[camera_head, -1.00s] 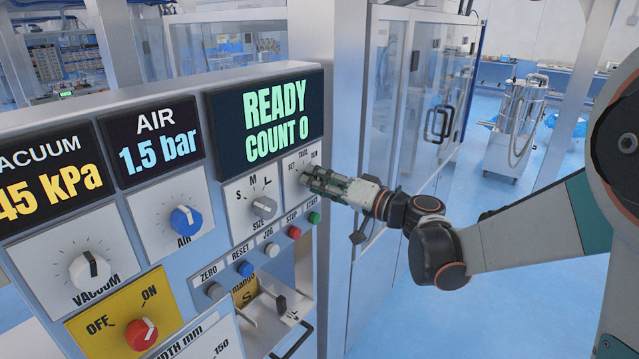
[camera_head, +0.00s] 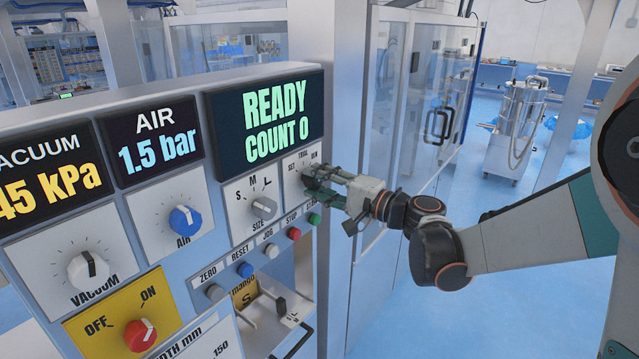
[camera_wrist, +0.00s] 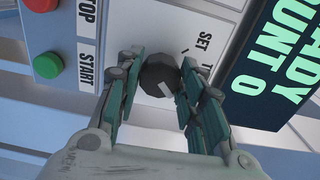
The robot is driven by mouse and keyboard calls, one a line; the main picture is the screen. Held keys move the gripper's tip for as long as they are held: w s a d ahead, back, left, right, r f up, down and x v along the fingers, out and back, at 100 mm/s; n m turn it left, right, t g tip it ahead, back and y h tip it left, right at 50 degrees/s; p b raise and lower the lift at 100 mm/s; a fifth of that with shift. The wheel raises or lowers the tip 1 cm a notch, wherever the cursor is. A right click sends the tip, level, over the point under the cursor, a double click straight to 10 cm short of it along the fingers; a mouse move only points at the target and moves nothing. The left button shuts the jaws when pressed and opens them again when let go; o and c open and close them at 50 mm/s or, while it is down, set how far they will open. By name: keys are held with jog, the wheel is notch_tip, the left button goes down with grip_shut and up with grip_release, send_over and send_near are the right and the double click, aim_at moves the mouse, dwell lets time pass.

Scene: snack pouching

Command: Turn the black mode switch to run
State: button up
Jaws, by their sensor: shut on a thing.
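The black mode switch (camera_wrist: 158,72) is a round knob with a pale line on its face. In the wrist view that line points down and slightly right, away from the SET label. My gripper (camera_wrist: 162,82) has one finger on each side of the knob and is shut on it. In the head view my gripper (camera_head: 309,180) reaches the small white mode plate (camera_head: 291,172), marked SET, TRIAL and RUN. Its fingers cover most of the switch there. The RUN mark is hidden in the wrist view, so I cannot tell if the line meets it.
The green START button (camera_head: 314,219) and red STOP button (camera_head: 294,233) sit just below my gripper. The grey SIZE knob (camera_head: 264,207) is to its left. The display (camera_head: 268,115) above reads READY, COUNT 0. A glass-doored cabinet (camera_head: 420,110) stands behind right.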

dwell(0.3)
jog(key=o, duration=1.1)
jog(key=v, duration=1.2)
jog(key=shift+f, duration=0.1)
